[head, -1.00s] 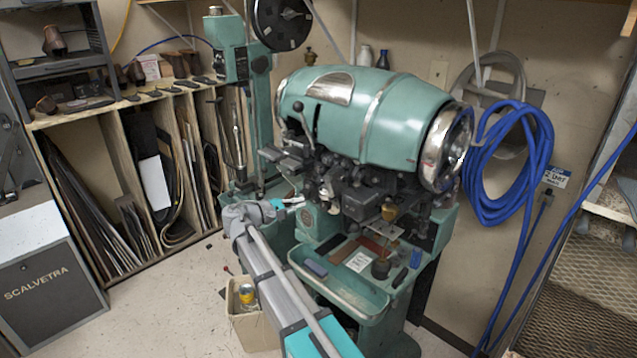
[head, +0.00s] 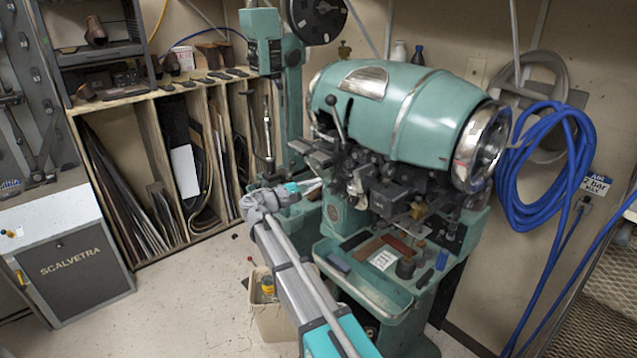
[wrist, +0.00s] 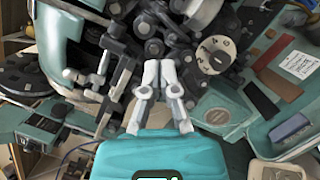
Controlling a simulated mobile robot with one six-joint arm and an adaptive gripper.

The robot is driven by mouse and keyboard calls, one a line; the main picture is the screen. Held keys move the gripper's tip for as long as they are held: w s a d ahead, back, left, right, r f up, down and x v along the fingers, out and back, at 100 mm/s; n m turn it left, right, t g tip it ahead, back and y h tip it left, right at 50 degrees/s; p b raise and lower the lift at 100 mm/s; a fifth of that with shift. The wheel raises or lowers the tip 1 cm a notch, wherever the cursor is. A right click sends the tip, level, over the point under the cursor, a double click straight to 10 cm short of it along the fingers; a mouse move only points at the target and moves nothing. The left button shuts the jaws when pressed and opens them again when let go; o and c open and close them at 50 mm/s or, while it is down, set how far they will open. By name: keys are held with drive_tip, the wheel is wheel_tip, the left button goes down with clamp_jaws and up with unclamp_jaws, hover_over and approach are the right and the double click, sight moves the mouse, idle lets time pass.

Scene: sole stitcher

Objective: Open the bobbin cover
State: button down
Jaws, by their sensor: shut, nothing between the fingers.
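The green sole stitcher (head: 425,112) stands at the centre right of the head view, with its dark mechanism below the green drum. I cannot tell for sure which part is the bobbin cover. My gripper (head: 318,184) is at the machine's left side, just left of the mechanism. In the wrist view my gripper (wrist: 160,66) has its pale fingers together and empty, pointing into the dark metal parts. I cannot tell whether the fingers touch anything.
A green tray (head: 365,283) with small blocks and a paper card juts out at the machine's front. A beige bin (head: 270,312) stands on the floor beside my arm. Slotted shelves (head: 160,160) are at the left, and a blue hose coil (head: 535,185) hangs at the right.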

sight(369, 178)
drive_tip(key=d+r+p, duration=0.3)
drive_tip(key=d, duration=0.7)
drive_tip(key=shift+w+r, duration=0.2)
drive_tip(key=shift+w, duration=0.15)
drive_tip(key=shift+d, duration=0.15)
